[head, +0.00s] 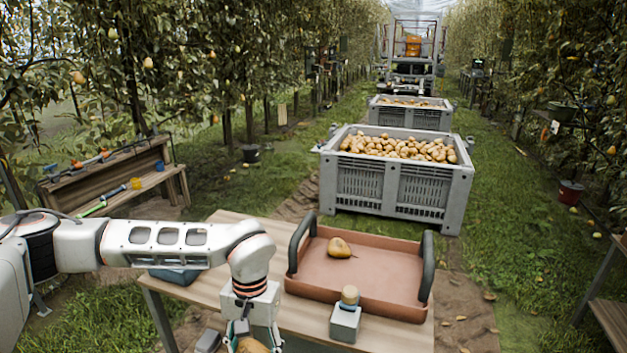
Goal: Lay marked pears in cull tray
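The terracotta cull tray (385,270) with two dark handles lies on the wooden table. One yellow-brown pear (339,248) lies in its left rear part; a mark on it is too small to make out. My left gripper (252,338) points down at the bottom edge of the head view, left of and nearer than the tray. A second pear (253,346) shows between its fingers, partly cut off by the picture edge. The fingertips are out of frame, so I cannot tell whether they grip this pear. My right gripper is not in view.
A pale block with a tan round top (345,315) stands close to the tray's front edge. A blue-grey container (175,275) sits behind my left arm. A grey crate full of pears (400,190) stands on the grass beyond, and a wooden bench (115,175) at left.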

